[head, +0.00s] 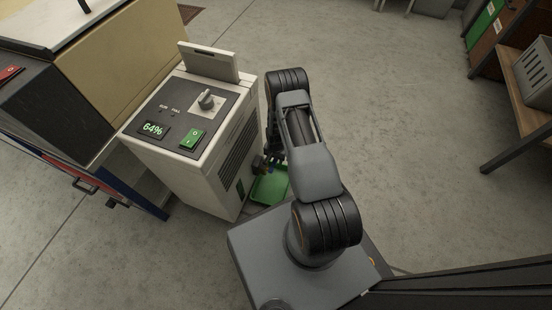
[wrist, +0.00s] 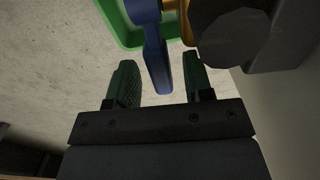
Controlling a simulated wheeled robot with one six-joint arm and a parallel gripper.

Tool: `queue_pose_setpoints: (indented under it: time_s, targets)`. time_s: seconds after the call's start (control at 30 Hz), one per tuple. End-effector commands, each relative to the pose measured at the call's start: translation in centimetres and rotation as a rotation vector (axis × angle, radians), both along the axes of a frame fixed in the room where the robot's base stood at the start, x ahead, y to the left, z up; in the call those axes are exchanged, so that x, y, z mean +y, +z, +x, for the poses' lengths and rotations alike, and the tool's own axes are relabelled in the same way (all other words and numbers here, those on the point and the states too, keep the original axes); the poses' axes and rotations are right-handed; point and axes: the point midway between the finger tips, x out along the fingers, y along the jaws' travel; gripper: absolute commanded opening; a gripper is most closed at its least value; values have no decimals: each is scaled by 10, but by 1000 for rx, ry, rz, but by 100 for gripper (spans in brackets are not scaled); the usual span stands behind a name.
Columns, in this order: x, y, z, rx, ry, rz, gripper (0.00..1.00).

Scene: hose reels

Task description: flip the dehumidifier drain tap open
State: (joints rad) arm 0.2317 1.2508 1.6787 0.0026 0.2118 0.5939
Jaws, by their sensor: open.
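The dehumidifier (head: 190,125) is a pale cabinet with a dark top panel, a lit "64%" display and a green switch. In the wrist view the drain tap's blue lever (wrist: 155,58) reaches down between the two green fingers of my gripper (wrist: 161,78). The fingers are apart, with a gap visible on each side of the lever. An orange-brown tap body (wrist: 187,22) shows beside the lever's top end. In the head view my arm hides most of the tap and gripper at the cabinet's lower right side.
A green tray (head: 270,188) lies on the floor below the tap; it also shows in the wrist view (wrist: 111,17). A workbench (head: 85,75) stands left of the dehumidifier. A wooden shelf (head: 515,90) stands at far right. The floor between is open.

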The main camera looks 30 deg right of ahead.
Motion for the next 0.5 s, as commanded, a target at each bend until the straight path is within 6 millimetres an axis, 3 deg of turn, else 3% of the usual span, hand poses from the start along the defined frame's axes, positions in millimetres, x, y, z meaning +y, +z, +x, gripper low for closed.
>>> queue_pose_setpoints:
  time_s: [0.2,0.5]
  targets:
    - [0,0,0,0,0,0,45]
    - [0,0,0,0,0,0,16]
